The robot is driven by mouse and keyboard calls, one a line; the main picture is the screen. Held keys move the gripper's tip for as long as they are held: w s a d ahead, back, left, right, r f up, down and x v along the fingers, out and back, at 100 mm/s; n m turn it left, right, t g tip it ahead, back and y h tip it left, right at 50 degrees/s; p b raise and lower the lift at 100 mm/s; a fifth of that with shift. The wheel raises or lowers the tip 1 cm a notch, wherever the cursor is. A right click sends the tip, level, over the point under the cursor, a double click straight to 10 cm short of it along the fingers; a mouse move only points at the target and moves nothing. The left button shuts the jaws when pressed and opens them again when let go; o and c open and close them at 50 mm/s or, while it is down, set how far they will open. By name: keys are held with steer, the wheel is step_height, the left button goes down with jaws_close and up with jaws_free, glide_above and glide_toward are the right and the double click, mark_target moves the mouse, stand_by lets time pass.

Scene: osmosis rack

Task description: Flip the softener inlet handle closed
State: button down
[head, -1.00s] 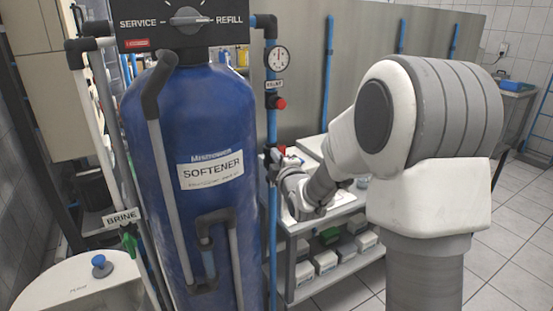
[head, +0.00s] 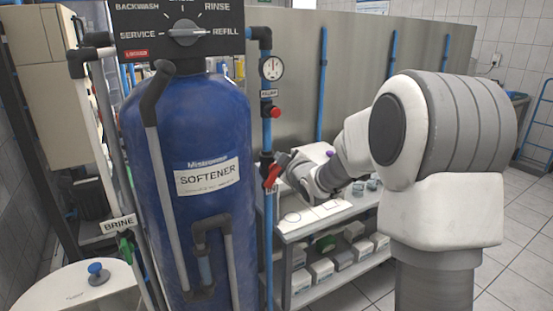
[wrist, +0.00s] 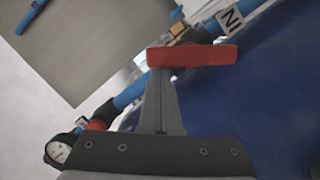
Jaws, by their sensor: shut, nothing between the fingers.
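The red softener inlet handle (head: 272,175) is on the blue vertical pipe (head: 268,225) just right of the blue softener tank (head: 215,135). It slants across the pipe, in line with neither the pipe nor a square crossing. In the wrist view the red handle (wrist: 205,54) lies level across the picture, right at my fingertips, while the pipe runs diagonally behind it. My gripper (wrist: 162,80) is shut and empty, its tips at the handle's left part. Whether they touch is unclear. In the head view my gripper (head: 284,160) is small beside the handle.
A pressure gauge (head: 271,68) and a red knob (head: 275,112) sit higher on the same pipe. A shelf bench (head: 325,222) with boxes stands behind my arm. The brine tank (head: 75,290) is at lower left. Open tiled floor lies at right.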

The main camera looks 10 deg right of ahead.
steer(key=d+m+p, duration=0.1)
steer(key=m+p, duration=0.1)
steer(key=d+f+m+y+p, duration=0.1)
steer(key=m+p, duration=0.1)
steer(key=p, duration=0.1)
steer(key=w+d+m+g+y+p, duration=0.1)
steer(key=m+p, duration=0.1)
steer(key=shift+d+f+m, duration=0.2)
steer(key=shift+f+m, duration=0.15)
steer(key=shift+m, duration=0.05)
steer(key=shift+w+d+f+p, duration=0.1)
steer(key=shift+p, duration=0.2)
stand_by(0.7)
